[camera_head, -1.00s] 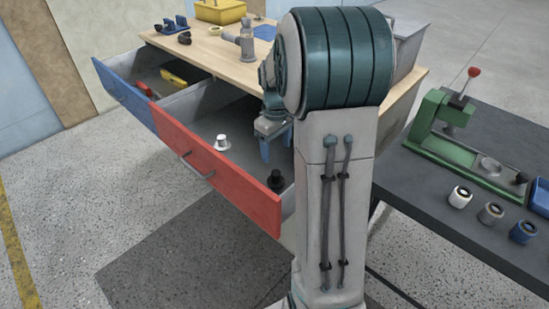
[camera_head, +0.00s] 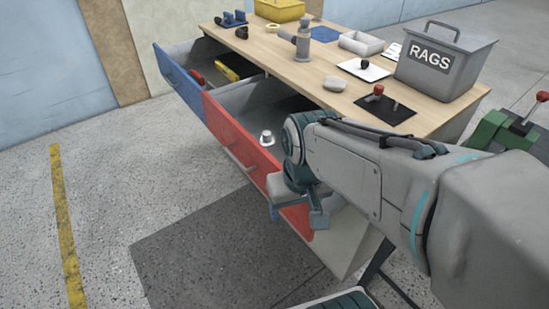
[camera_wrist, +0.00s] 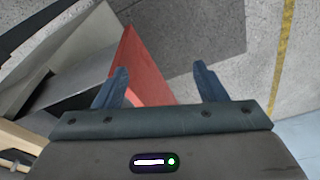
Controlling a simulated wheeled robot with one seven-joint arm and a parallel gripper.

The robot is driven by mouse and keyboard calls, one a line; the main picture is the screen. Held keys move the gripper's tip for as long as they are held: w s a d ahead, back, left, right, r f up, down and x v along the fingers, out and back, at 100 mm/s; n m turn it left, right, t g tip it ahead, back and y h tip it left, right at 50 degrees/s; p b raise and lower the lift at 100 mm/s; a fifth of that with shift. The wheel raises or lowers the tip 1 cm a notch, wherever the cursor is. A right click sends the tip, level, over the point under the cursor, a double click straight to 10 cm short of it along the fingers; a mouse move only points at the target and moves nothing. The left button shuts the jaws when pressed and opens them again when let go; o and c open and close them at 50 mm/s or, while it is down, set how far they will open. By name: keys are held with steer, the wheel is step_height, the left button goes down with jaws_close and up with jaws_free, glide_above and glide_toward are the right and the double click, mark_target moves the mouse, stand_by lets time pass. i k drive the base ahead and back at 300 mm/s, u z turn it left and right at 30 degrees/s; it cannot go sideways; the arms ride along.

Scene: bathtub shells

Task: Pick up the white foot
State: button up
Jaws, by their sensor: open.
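The white foot (camera_head: 267,138) stands in the open red-fronted drawer (camera_head: 235,140), close behind its front panel. It is not visible in the wrist view. My gripper (camera_head: 296,214) is outside the drawer, in front of the red panel and to the right of and nearer than the foot. In the wrist view my gripper (camera_wrist: 161,68) has its two blue fingers spread apart with nothing between them. The red panel (camera_wrist: 140,75) shows behind the fingers. My arm hides the right part of the drawer.
A blue-fronted drawer (camera_head: 180,80) with a yellow item stands open on the left. The wooden tabletop (camera_head: 270,55) above holds a RAGS bin (camera_head: 443,62), a grey fixture (camera_head: 303,42) and a yellow box (camera_head: 279,10). Open floor (camera_head: 120,170) lies to the left.

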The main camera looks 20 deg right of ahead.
mark_target(266, 141)
steer(key=u, duration=1.6)
steer(key=i, duration=1.95)
steer(key=z, duration=3.85)
steer(key=i, duration=0.45)
